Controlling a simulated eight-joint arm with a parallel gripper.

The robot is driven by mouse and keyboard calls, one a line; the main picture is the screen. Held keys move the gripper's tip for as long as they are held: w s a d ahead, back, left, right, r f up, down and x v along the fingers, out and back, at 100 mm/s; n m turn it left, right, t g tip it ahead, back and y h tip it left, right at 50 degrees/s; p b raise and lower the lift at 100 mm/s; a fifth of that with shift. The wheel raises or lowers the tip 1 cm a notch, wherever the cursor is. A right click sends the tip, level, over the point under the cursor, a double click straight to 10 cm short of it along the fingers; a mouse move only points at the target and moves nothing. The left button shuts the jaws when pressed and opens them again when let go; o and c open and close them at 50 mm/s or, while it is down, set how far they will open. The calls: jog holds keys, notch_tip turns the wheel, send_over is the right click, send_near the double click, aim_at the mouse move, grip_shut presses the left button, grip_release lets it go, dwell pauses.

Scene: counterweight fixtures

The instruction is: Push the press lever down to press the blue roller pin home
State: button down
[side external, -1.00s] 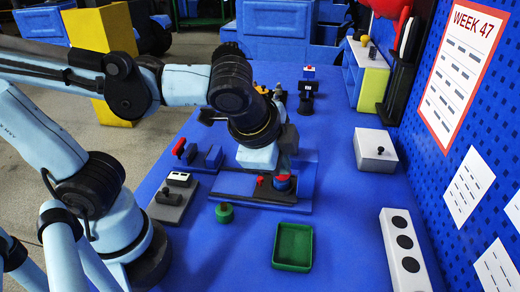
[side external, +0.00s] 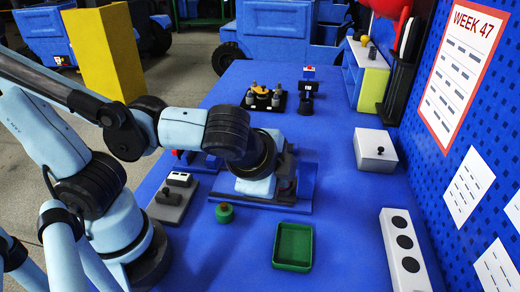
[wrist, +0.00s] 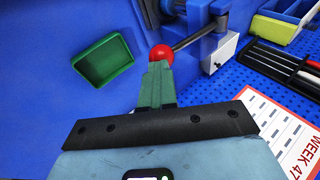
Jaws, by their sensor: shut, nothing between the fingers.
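The press lever shows in the wrist view as a grey rod (wrist: 192,38) ending in a red ball knob (wrist: 162,54). It comes out of the blue press (wrist: 205,18). My gripper (wrist: 156,68) is shut and empty, its green fingertips right at the knob; I cannot tell whether they touch. In the side view my gripper (side external: 288,182) is low over the press base (side external: 300,207) and hides the lever. I cannot make out the blue roller pin in either current view.
A green tray (side external: 293,246) stands in front of the press; it also shows in the wrist view (wrist: 104,60). A white box (side external: 375,150) stands at right.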

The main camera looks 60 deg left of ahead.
jog(key=shift+d+f, duration=0.1)
jog(key=v, duration=1.2)
jog(key=w+a+f+n+h, duration=0.1)
jog(key=w+a+f+n, duration=0.3)
jog(key=a, duration=0.3)
jog(key=w+a+f+n+h, duration=0.1)
jog(key=w+a+f+n, duration=0.3)
jog(key=a+f+n, duration=0.1)
jog(key=shift+w+a+n+h, duration=0.3)
jog(key=shift+w+a+n, duration=0.1)
jog(key=shift+a+n, duration=0.45)
